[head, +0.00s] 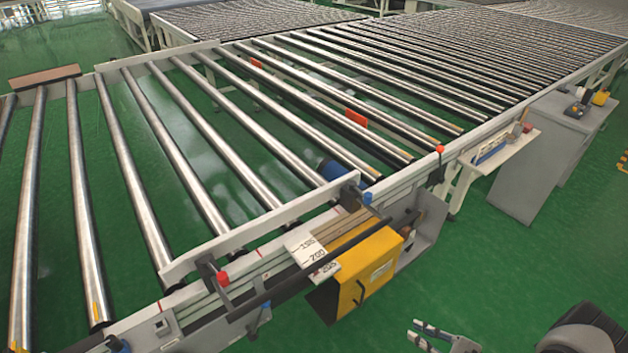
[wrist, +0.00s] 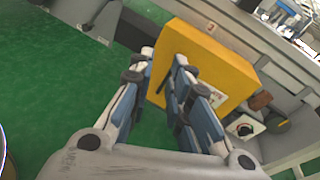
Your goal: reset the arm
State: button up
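My gripper (head: 415,331) shows at the bottom edge of the head view, right of centre, over the green floor. It is apart from the conveyor. Its two fingers are spread and nothing is between them. In the wrist view the fingers of my gripper (wrist: 164,56) stand apart, with a gap between the tips. A yellow box (wrist: 214,65) lies beyond the fingers there, and I see no contact. In the head view the yellow box (head: 372,272) is on the near side of the conveyor. Most of my arm is hidden below the frame.
A roller conveyor (head: 215,240) with a white side rail fills the left and middle. Green floor (head: 500,270) is open between the conveyor, the cabinet and my gripper.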

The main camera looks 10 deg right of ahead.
jog(key=w+a+r+n+g, duration=0.2)
jog(key=a+r+n+g, duration=0.25)
jog(key=r, duration=0.45)
jog(key=w+a+r+n+g+h, duration=0.1)
jog(key=w+a+r+n+g, duration=0.25)
jog(key=r, duration=0.55)
jog(key=a+r+n+g, duration=0.4)
jog(key=r+n, duration=0.2)
jog(key=r, duration=0.3)
jog(key=s+a+r+n+t+h, duration=0.3)
jog(key=s+a+r+n+h, duration=0.5)
jog(key=s+a+r+n, duration=0.4)
notch_tip(320, 180, up, 4)
jog(key=shift+s+a+r+t+h, duration=0.1)
jog(key=shift+s+a+t+h, duration=0.1)
jog(key=shift+s+t+h, duration=0.4)
